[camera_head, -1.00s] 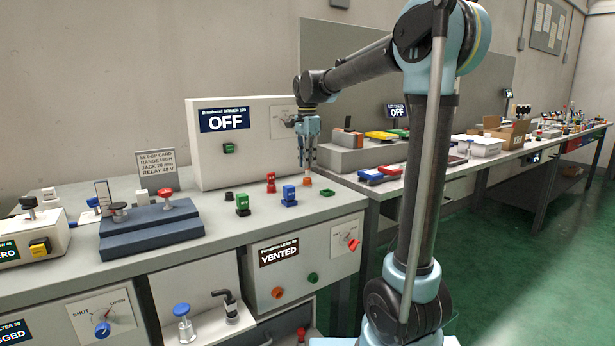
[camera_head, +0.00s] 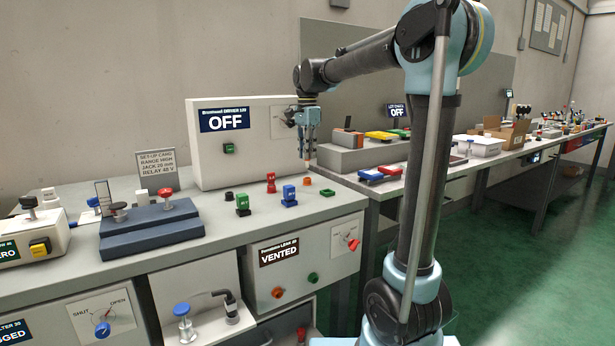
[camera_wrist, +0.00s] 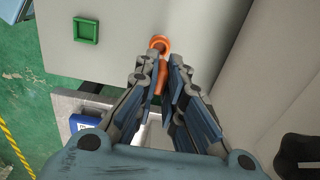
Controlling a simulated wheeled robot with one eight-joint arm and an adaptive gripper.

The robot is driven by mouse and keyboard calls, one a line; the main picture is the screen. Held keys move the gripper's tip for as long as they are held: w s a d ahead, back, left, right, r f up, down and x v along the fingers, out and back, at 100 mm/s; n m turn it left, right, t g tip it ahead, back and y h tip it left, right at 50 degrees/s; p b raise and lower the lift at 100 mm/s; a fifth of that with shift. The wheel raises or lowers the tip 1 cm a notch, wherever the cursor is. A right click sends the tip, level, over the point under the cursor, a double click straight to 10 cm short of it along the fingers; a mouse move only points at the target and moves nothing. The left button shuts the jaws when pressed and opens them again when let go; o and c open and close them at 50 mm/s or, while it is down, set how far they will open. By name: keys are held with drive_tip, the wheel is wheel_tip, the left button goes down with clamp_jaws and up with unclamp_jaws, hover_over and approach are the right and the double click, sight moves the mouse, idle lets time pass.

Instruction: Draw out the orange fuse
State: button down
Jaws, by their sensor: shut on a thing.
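The orange fuse (camera_wrist: 161,84) is between the fingers of my gripper (camera_wrist: 166,72) in the wrist view, its lower part partly hidden by them. My gripper is shut on it. The orange round socket (camera_wrist: 160,43) shows just past the fingertips. In the head view my gripper (camera_head: 307,152) points down above the bench's right end, with a gap between it and the orange socket (camera_head: 307,181). The fuse is too small there to make out clearly.
A blue fuse (camera_head: 289,195), a red fuse (camera_head: 270,182) and a green fuse (camera_head: 242,204) stand on the bench nearby. An empty green square socket (camera_head: 327,192) is near the front edge. The OFF panel box (camera_head: 250,160) stands behind, left of my gripper.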

drive_tip(key=shift+r, duration=0.1)
idle(0.3)
drive_tip(key=shift+r, duration=1.25)
